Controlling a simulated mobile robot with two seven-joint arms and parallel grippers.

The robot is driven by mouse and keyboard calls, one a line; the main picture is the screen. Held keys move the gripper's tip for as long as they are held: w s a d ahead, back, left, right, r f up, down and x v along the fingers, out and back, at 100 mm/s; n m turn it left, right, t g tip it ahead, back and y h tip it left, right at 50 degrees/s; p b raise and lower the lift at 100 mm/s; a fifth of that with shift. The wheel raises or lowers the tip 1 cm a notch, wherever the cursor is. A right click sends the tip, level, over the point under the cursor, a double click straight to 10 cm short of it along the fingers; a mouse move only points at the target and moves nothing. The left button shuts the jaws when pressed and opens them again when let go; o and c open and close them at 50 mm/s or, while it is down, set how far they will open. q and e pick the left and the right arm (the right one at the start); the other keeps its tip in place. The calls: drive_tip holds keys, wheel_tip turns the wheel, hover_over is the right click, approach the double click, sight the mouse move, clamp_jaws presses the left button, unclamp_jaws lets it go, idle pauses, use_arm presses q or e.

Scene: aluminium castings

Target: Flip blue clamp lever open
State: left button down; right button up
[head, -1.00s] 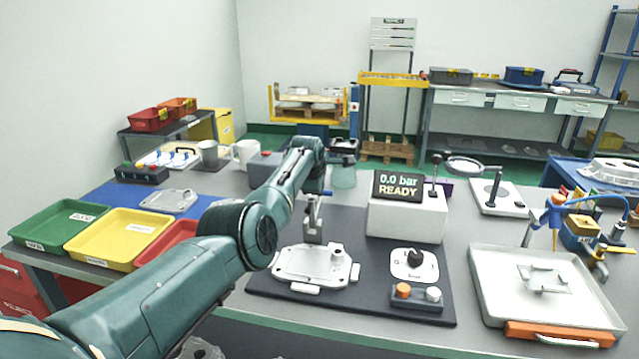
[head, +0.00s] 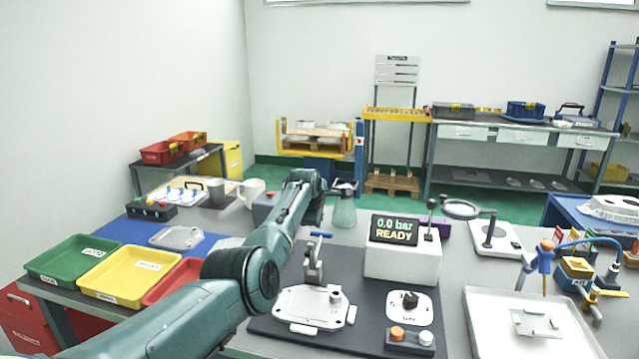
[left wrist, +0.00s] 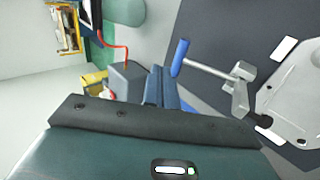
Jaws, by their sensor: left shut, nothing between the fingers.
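The clamp (head: 314,262) stands at the back edge of the light metal casting (head: 312,303) on the dark mat. Its blue lever handle (head: 320,234) is at the top of the clamp. In the left wrist view the blue handle (left wrist: 180,57) sits at the end of a silver rod that runs to the clamp body (left wrist: 238,88). My left gripper (left wrist: 158,70) is shut and empty, its fingertips just beside the blue handle with a small gap. In the head view the wrist hides the fingers. My right gripper is not in view.
The pressure display box (head: 403,255) stands right of the clamp, with a knob plate (head: 410,308) in front. Green (head: 35,268), yellow (head: 90,286) and red trays are at left. A white tray (head: 480,330) is at right.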

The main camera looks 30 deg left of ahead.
use_arm(q)
drive_tip(key=s+r, duration=0.3)
drive_tip(key=r, duration=0.5)
drive_tip(key=shift+s+d, duration=0.15)
drive_tip(key=shift+d, duration=0.1)
